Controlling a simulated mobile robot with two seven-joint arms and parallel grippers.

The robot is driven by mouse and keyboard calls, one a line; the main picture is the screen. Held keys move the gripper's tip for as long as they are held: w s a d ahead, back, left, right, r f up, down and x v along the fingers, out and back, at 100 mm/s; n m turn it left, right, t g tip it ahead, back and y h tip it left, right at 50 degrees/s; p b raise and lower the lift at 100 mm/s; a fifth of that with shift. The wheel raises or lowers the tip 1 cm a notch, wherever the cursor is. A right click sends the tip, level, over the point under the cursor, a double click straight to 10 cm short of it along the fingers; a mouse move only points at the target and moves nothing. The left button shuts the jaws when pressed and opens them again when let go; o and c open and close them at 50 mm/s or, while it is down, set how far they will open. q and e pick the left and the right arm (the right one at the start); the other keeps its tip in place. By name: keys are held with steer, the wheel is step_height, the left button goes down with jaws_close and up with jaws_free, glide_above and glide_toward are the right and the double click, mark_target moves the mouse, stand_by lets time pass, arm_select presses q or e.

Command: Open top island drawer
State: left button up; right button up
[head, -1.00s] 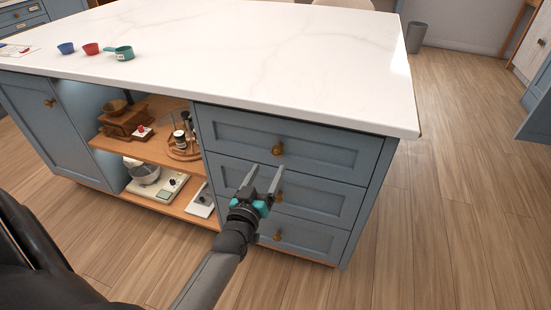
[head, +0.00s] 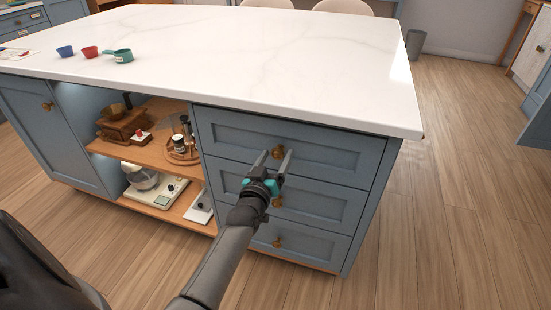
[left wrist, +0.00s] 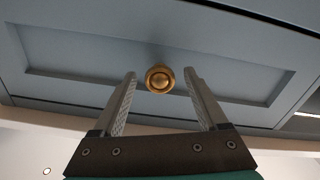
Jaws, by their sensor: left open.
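The top island drawer (head: 325,146) is a shut blue-grey panel under the white countertop, at the right end of the island. Its round brass knob (head: 278,153) sits at the middle of the panel. My left gripper (head: 273,158) is open in front of the top drawer, its two fingers pointing at the knob. In the left wrist view the knob (left wrist: 160,78) shows between and just past the fingertips (left wrist: 160,76), with space on both sides. I cannot tell whether the tips reach around it. My right gripper is not in view.
Two more drawers with brass knobs (head: 277,202) lie below. Open shelves (head: 160,152) left of the drawers hold a scale, a grinder and jars. Measuring cups (head: 119,56) stand on the countertop (head: 240,50). The wood floor (head: 450,220) to the right is clear.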

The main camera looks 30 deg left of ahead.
arm_select(q)
steer(key=shift+c, duration=0.2)
jaws_close()
stand_by(0.3)
stand_by(0.8)
